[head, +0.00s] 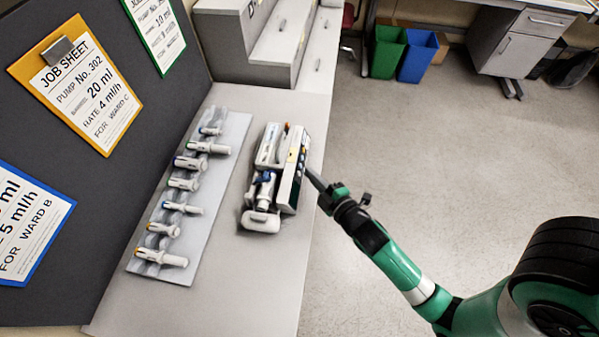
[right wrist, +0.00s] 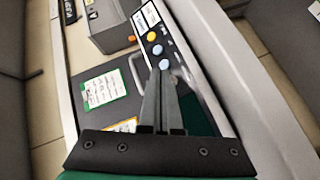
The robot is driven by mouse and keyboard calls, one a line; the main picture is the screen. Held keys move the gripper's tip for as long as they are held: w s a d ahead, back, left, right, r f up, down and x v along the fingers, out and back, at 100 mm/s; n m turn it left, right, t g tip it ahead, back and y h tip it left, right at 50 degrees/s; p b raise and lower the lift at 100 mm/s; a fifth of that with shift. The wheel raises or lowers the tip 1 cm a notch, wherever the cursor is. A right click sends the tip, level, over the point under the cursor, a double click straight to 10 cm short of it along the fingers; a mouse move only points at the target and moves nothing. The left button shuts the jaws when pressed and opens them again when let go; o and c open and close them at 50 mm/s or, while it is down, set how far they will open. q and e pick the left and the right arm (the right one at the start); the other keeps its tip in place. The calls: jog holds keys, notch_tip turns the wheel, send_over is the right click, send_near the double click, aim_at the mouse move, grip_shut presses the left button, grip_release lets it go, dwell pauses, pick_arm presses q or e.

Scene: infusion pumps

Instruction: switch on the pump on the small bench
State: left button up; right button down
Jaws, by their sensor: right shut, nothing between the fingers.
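The pump (head: 279,172) is a white and grey unit with a syringe lying along it, standing on the small bench (head: 262,285). Its button panel faces right, toward my right gripper. In the right wrist view the dark panel (right wrist: 150,28) shows an orange button (right wrist: 151,37) and blue buttons, one of them (right wrist: 164,64) just beyond the fingertips. My right gripper (head: 312,176) is shut and empty, its tips close to the panel's side. It also shows in the right wrist view (right wrist: 164,72). I cannot tell whether the tips touch a button. My left gripper is not in view.
A pale rack (head: 217,205) with several syringes lies left of the pump. Grey drawers (head: 237,45) stand behind it. Job sheets, one in an orange frame (head: 75,82), hang on the dark board at left. The floor to the right is open, with green and blue bins (head: 417,62) far back.

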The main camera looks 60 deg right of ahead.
jog(key=shift+w+f, duration=0.1)
dwell(0.4)
jog(key=shift+w+a+f+b, duration=0.1)
jog(key=shift+w+b, duration=0.15)
jog(key=shift+b, duration=0.05)
jog(key=shift+w+a+f+b, duration=0.1)
jog(key=shift+w+f+b, duration=0.05)
jog(key=shift+w+b, duration=0.15)
dwell(0.5)
dwell(0.3)
jog(key=shift+s+r+p, duration=0.4)
jog(key=shift+s+p, duration=0.05)
jog(key=shift+p, duration=0.4)
jog(key=shift+s+d, duration=0.2)
jog(key=shift+d, duration=0.05)
dwell(0.3)
